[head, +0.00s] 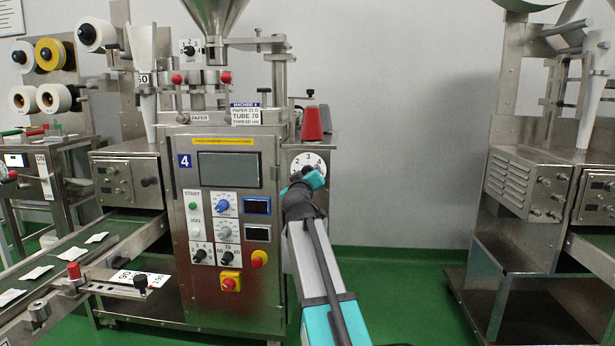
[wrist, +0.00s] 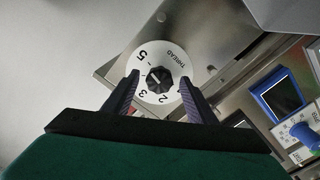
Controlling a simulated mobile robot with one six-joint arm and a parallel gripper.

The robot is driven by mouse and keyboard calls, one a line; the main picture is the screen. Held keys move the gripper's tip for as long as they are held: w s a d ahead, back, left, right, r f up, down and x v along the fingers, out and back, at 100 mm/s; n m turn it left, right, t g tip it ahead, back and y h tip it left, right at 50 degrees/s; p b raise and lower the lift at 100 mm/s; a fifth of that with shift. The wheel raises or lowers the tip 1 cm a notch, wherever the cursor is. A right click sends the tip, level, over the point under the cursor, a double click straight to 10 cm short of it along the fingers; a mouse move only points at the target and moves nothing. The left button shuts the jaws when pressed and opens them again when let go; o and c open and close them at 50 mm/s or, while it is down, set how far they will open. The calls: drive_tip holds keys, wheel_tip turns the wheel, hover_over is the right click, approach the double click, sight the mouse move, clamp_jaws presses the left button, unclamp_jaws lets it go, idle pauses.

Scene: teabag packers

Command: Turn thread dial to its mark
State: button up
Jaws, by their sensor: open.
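The thread dial is a white disc (wrist: 176,60) marked THREAD with numbers around a black knob (wrist: 159,80). A light pointer line on the knob appears to lean to the upper left, between the 5 and the 3 in the wrist view. My gripper (wrist: 158,86) is open, with one dark finger on each side of the knob; I cannot tell whether they touch it. The left fingertip covers part of the scale. In the head view the dial (head: 307,159) is on the machine's right side, its lower part hidden by my gripper (head: 312,177).
The machine's front panel (head: 215,270) carries other knobs, buttons and displays. A sign (head: 245,114) reads TUBE 70; its thread line is too small to read surely. A red thread cone (head: 313,124) stands just above the dial. Green floor (head: 400,280) is free to the right.

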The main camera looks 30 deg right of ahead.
drive_tip(key=p+v, duration=0.3)
drive_tip(key=v, duration=1)
drive_tip(key=shift+s, duration=0.15)
idle(0.3)
idle(0.5)
